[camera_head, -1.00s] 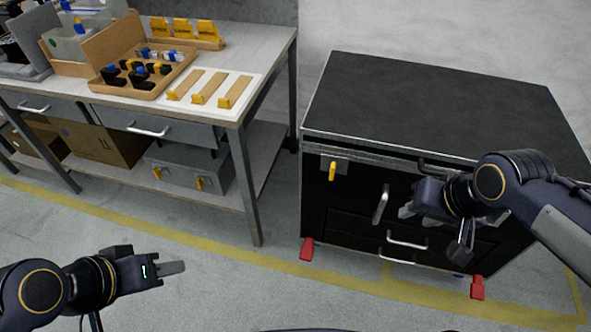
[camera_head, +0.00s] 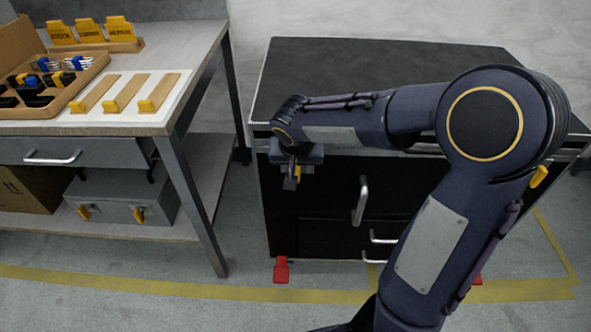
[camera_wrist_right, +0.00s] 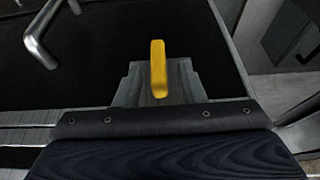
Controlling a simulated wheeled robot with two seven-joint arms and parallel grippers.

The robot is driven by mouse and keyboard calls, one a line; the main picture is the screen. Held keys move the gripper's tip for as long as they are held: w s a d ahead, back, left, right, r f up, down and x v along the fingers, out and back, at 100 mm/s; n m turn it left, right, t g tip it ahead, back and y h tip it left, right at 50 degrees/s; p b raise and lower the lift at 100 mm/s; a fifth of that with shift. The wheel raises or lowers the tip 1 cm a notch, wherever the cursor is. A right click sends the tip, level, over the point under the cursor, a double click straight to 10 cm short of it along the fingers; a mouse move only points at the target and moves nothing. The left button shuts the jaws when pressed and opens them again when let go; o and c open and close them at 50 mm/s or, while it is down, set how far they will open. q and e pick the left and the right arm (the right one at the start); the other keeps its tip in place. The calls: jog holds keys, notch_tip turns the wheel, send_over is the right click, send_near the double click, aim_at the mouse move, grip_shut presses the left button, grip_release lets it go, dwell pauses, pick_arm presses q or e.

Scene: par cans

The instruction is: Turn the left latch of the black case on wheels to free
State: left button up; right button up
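The black case (camera_head: 390,70) stands right of the bench. Its left latch has a yellow lever (camera_wrist_right: 158,70), which in the wrist view stands upright in the picture, just past my right gripper's palm. In the head view the yellow lever (camera_head: 298,173) shows only in part, beside a grey fingertip. My right gripper (camera_head: 291,180) is at the upper left of the case front, right at the latch. Grey metal surrounds the lever in the wrist view; I cannot clearly separate fingers from latch plate, nor tell whether the fingers touch the lever. My left gripper is out of view.
A second yellow latch (camera_head: 540,176) shows at the case's right. A metal handle (camera_head: 361,200) is on the front. A red caster pedal (camera_head: 281,270) is at the lower left. A workbench (camera_head: 140,127) with trays stands left, with a gap between.

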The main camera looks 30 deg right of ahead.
jog(key=shift+w+d+f, duration=0.15)
jog(key=shift+f, duration=0.35)
jog(key=shift+c, duration=0.3)
grip_shut()
jog(key=shift+w+a+f+n+g+h+p, duration=0.25)
jog(key=shift+n+g+h, duration=0.7)
jog(key=shift+h, duration=1.6)
jog(key=shift+a+f+n+g+h+p, duration=0.25)
jog(key=shift+n+g+h+p, duration=0.35)
jog(key=shift+g+h, duration=1.35)
jog(key=shift+w+a+f+n+g+h+p, duration=0.3)
jog(key=shift+n+h, duration=0.45)
jog(key=shift+h, duration=2.45)
jog(key=shift+s+d, duration=0.1)
jog(key=shift+s, duration=0.05)
